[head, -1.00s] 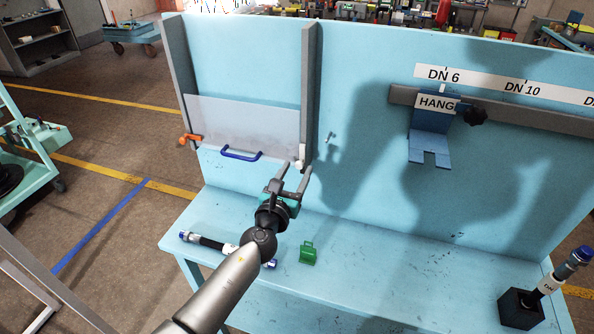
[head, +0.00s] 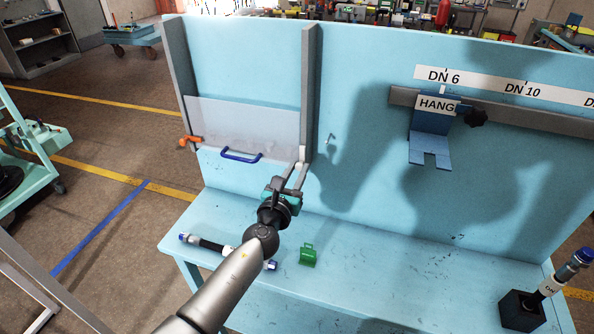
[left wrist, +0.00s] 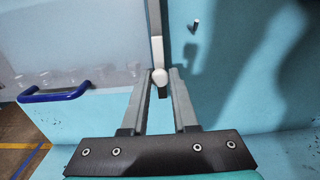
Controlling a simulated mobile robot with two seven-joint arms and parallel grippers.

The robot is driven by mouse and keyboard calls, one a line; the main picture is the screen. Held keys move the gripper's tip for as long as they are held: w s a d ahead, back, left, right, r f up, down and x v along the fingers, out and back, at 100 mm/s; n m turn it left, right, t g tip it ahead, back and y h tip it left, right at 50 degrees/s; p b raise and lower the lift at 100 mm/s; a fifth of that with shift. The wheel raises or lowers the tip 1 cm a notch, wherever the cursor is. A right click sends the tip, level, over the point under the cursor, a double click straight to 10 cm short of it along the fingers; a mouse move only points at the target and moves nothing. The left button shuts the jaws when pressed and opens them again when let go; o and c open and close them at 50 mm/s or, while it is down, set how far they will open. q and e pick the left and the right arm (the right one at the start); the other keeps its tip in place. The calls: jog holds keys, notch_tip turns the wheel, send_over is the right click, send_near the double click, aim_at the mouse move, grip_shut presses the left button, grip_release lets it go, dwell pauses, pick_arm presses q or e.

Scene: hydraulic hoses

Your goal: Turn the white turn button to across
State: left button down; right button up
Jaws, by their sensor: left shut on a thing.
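The white turn button (head: 302,153) sits on the grey right post at the lower right corner of the clear panel. It looks upright in the head view. My left gripper (head: 298,170) is shut on it. The left wrist view shows its rounded white end (left wrist: 160,77) between the two fingertips (left wrist: 161,80); the fingers partly hide it in the head view. The clear panel (head: 240,120) stands between two grey posts, with a blue handle (head: 241,156) at its lower edge. My right gripper is not in view.
An orange turn button (head: 190,141) is at the panel's lower left. A hose (head: 207,243) and a green part (head: 308,256) lie on the blue bench (head: 400,270). A blue HANG bracket (head: 431,135) is at right. A black block (head: 522,310) holds a fitting.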

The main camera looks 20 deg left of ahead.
pick_arm(q)
jog(key=shift+n, duration=0.3)
jog(key=n+b, duration=0.1)
jog(key=n, duration=0.2)
jog(key=shift+n, duration=0.4)
jog(key=n+b, duration=0.1)
jog(key=n, duration=0.8)
jog(key=shift+n, duration=2.3)
jog(key=c, duration=0.7)
grip_release()
jog(key=shift+s, duration=0.15)
